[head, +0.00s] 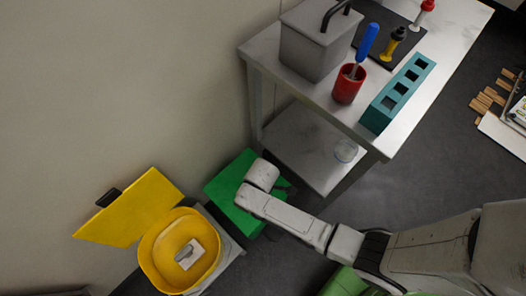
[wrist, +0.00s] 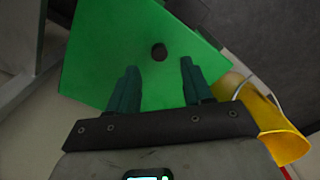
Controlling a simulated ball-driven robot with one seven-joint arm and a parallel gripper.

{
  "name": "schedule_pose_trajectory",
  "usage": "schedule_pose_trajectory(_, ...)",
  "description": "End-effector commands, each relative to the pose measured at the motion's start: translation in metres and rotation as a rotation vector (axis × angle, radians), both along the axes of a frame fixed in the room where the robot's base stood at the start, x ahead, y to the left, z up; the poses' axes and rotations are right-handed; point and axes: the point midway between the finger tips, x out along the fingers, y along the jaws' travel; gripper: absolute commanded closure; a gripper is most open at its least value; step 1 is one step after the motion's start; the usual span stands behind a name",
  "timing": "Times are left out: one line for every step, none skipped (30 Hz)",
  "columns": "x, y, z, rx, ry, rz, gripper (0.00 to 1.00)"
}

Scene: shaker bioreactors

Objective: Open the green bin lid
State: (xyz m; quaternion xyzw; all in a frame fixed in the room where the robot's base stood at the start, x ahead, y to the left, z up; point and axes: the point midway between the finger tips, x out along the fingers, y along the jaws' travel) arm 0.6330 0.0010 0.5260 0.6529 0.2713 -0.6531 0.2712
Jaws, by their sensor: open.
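The green bin lid (head: 226,190) shows in the head view on the floor area below the bench, beside the yellow bin. It looks closed and flat, and my arm covers part of it. In the wrist view the green lid (wrist: 120,50) fills the upper middle, with a dark round knob (wrist: 159,52) on it. My gripper (wrist: 158,82) is open and empty, its two dark green fingers apart and pointing at the lid, with the knob beyond and between the fingertips. Whether the fingers touch the lid I cannot tell. In the head view the fingers are hidden behind my arm.
A yellow bin (head: 148,252) with its yellow lid (head: 131,208) raised stands left of the green one, a white object (head: 190,254) inside. A metal bench (head: 345,127) stands close behind, holding a grey box (head: 313,45), a red cup (head: 347,88) and a teal rack (head: 401,92).

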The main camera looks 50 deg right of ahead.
Motion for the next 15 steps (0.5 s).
schedule_pose_trajectory(0.001, 0.0, -0.012, 0.0, 0.001, 0.0, 0.5)
schedule_pose_trajectory(0.0, 0.0, -0.017, -0.001, 0.002, 0.0, 0.5)
schedule_pose_trajectory(0.0, 0.0, -0.024, -0.001, 0.002, 0.0, 0.5)
schedule_pose_trajectory(0.0, 0.0, -0.028, -0.001, 0.002, -0.001, 0.5)
schedule_pose_trajectory(0.0, 0.0, -0.032, -0.001, 0.002, -0.001, 0.5)
schedule_pose_trajectory(0.0, 0.0, -0.037, -0.001, 0.001, -0.001, 0.5)
schedule_pose_trajectory(0.001, 0.0, -0.04, 0.0, 0.0, -0.001, 0.5)
schedule_pose_trajectory(0.001, 0.0, -0.042, -0.001, 0.001, -0.001, 0.5)
schedule_pose_trajectory(0.0, 0.0, -0.045, -0.001, 0.001, -0.002, 0.5)
schedule_pose_trajectory(0.001, 0.0, -0.047, 0.0, 0.0, -0.002, 0.5)
schedule_pose_trajectory(0.0, 0.0, -0.049, 0.0, 0.0, -0.002, 0.5)
schedule_pose_trajectory(0.0, 0.0, -0.05, 0.0, 0.0, -0.002, 0.5)
schedule_pose_trajectory(0.0, 0.0, -0.051, 0.0, 0.0, -0.002, 0.5)
schedule_pose_trajectory(0.0, 0.0, -0.051, 0.0, 0.0, -0.002, 0.5)
schedule_pose_trajectory(0.0, 0.0, -0.052, 0.0, 0.0, -0.002, 0.5)
